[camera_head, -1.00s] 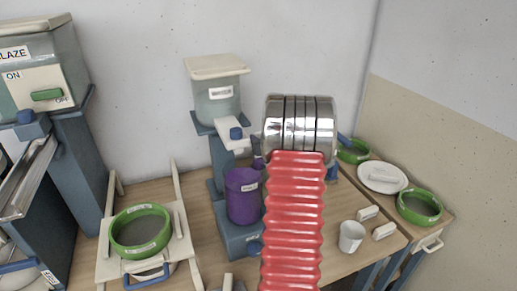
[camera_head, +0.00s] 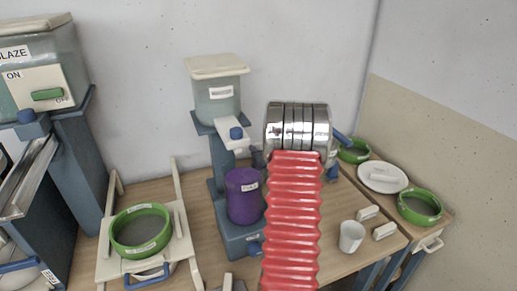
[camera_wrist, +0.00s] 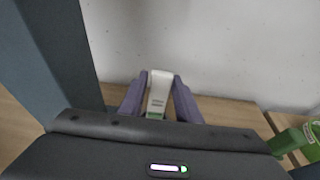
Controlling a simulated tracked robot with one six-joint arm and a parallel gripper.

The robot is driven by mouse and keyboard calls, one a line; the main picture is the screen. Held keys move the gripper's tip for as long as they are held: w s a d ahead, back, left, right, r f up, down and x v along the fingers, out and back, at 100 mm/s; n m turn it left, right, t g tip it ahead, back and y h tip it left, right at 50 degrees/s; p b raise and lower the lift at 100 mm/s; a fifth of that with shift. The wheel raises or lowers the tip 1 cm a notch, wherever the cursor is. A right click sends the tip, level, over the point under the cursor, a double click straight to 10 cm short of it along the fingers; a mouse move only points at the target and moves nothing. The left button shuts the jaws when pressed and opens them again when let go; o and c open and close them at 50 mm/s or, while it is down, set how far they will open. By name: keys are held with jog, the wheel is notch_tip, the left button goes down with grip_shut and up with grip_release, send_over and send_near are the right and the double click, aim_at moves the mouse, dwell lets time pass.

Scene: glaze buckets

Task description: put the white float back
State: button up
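A white labelled piece (camera_wrist: 158,88), which looks like the white float, is between the purple fingers of my gripper (camera_wrist: 160,92) in the wrist view. The fingers lie against its two sides, and a green part shows at its lower end. In the head view my silver wrist and red arm hide most of my gripper and the piece. My gripper is near the right side of the grey-green tank (camera_head: 217,97) stand, above the table.
A purple bucket (camera_head: 243,196) stands on the blue base left of my arm. A white cup (camera_head: 351,237) and small white blocks (camera_head: 384,231) lie to the right. The tank's blue column (camera_wrist: 60,60) is close on the left.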

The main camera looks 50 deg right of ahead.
jog(key=shift+o, duration=1.3)
jog(key=shift+r, duration=0.15)
jog(key=v, duration=1.2)
jog(key=shift+r, duration=0.1)
